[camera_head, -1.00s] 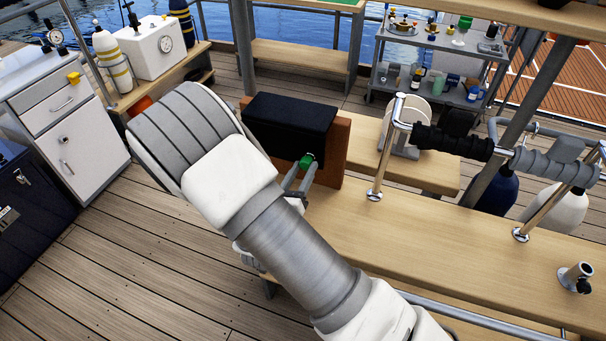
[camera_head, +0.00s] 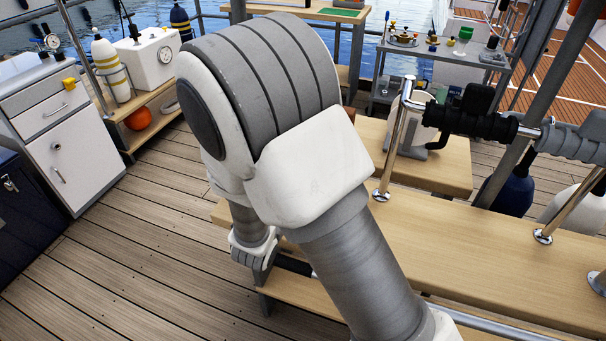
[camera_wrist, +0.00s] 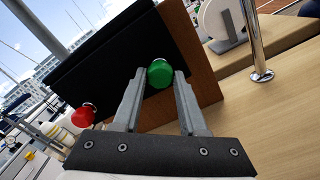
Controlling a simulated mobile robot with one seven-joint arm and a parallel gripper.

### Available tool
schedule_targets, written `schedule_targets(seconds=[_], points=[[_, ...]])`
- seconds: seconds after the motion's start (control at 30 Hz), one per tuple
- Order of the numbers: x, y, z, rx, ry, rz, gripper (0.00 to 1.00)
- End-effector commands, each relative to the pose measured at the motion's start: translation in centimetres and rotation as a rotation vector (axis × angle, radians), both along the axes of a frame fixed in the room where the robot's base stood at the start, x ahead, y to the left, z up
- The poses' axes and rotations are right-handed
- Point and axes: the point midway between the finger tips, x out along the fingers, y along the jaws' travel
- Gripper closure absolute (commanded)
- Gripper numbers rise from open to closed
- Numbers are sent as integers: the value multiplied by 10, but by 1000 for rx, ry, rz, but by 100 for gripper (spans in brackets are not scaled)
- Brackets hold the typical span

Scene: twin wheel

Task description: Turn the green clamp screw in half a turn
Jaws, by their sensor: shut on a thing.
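The green clamp screw (camera_wrist: 160,73) shows in the wrist view as a round green knob in front of a black pad and a brown wooden board (camera_wrist: 196,62). My gripper (camera_wrist: 160,78) is shut on it, with one grey fingertip on each side of the knob. A red knob (camera_wrist: 83,116) sits at the lower left of the black pad (camera_wrist: 110,75), outside the fingers. In the head view my arm hides the screw, the board and the gripper.
A wooden bench (camera_head: 470,240) with a chrome post (camera_head: 396,140) and a dark-gripped rail (camera_head: 470,122) lies to the right. A white cabinet (camera_head: 65,150) stands at the left. An orange ball (camera_head: 138,119) sits on a low shelf. Planked deck (camera_head: 150,260) is clear in front.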

Motion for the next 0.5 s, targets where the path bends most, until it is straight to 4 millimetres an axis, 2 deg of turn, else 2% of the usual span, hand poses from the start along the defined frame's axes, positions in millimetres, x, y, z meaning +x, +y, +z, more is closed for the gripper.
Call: schedule_targets(seconds=[0.03, 0.5], points=[[0, 0, -6, 41, -15, 0, 100], [0, 0, -3, 283, -102, 1, 100]])
